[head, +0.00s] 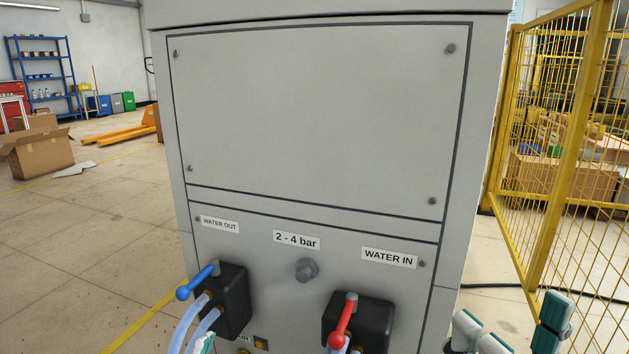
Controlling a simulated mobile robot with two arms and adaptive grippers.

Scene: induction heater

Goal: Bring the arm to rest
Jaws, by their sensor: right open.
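My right gripper (511,325) is at the bottom right corner, partly cut off by the frame's lower edge. Its green and white finger pads stand apart, open, with nothing seen between them. It is right of the cabinet's lower right edge, apart from the red valve handle (342,322). A small green and white tip at the bottom left, beside the hoses, looks like part of my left gripper (205,343); the rest is out of frame, and its opening cannot be told.
The grey heater cabinet (315,120) fills the middle. A blue valve handle (196,282) sits under WATER OUT, with pale hoses (180,330) below it. A yellow mesh fence (560,150) stands at right. A cardboard box (38,152) lies far left; the floor there is mostly clear.

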